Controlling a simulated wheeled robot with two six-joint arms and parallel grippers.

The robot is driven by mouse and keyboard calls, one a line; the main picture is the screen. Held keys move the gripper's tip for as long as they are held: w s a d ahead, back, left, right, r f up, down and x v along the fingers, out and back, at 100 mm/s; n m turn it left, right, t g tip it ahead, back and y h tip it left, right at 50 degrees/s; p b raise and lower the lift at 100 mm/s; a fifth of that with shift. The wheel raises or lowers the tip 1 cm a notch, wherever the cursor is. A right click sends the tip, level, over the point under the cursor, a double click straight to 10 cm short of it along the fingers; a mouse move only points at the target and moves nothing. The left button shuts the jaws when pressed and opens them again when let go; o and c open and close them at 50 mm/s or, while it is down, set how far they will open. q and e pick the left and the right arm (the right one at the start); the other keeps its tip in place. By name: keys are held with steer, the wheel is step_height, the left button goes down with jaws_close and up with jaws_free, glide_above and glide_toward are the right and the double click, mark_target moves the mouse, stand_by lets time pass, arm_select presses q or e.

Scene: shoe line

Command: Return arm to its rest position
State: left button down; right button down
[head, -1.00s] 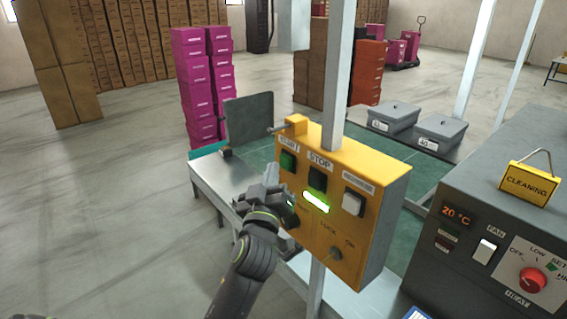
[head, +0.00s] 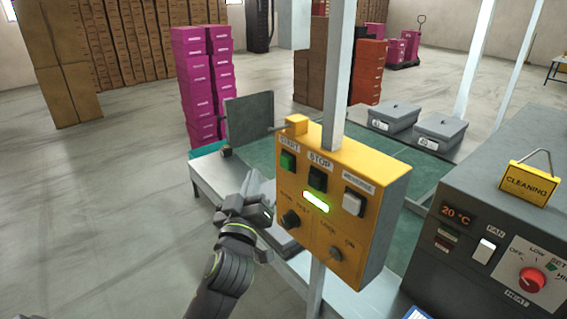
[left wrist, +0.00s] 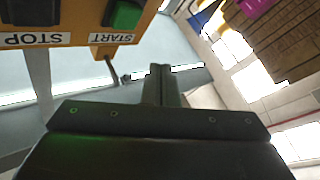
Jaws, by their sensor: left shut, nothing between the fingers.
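My left gripper (head: 250,188) is just left of the yellow control box (head: 378,232) in the head view, apart from it as far as I can tell. Its fingers are together with nothing between them; they also show in the left wrist view (left wrist: 162,82). The box carries a green START button (head: 288,161), a black STOP button (head: 317,178), a white switch (head: 353,202), a lit green lamp (head: 316,202), a black knob (head: 290,220) and a key lock (head: 335,254). In the left wrist view the START button (left wrist: 124,14) shows at the top, upside down. My right gripper is not in view.
A grey post (head: 340,70) carries the box. A conveyor table (head: 215,178) lies behind it. A dark heater panel (head: 470,262) with a red knob and a yellow CLEANING sign (head: 527,184) stands at right. Open floor (head: 90,220) lies at left.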

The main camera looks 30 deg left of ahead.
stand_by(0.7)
arm_select(q)
steer(key=w+a+f+m+g+h, duration=0.1)
steer(key=w+f+m+g+h, duration=0.1)
steer(key=f, duration=0.9)
steer(key=w+f+m+g+h, duration=0.1)
steer(key=w+f+m+g, duration=0.15)
steer(key=f, duration=0.95)
steer(key=s+f+m+g+h, duration=0.1)
steer(key=s+f+g, duration=0.15)
steer(key=f, duration=0.65)
steer(key=s+f+m+g, duration=0.15)
steer(key=s+f, duration=0.25)
steer(key=f, duration=0.5)
steer(key=s+d+f+m+g+h, duration=0.15)
steer(key=s+f+g, duration=0.65)
steer(key=s+f, duration=1.85)
steer(key=s+d+f+g+h, duration=0.1)
steer(key=s+f+g, duration=0.1)
steer(key=s, duration=1.2)
steer(key=shift+s+d+f, duration=0.15)
steer(key=shift+d+f, duration=0.2)
steer(key=shift+f, duration=0.2)
steer(key=shift+m, duration=0.25)
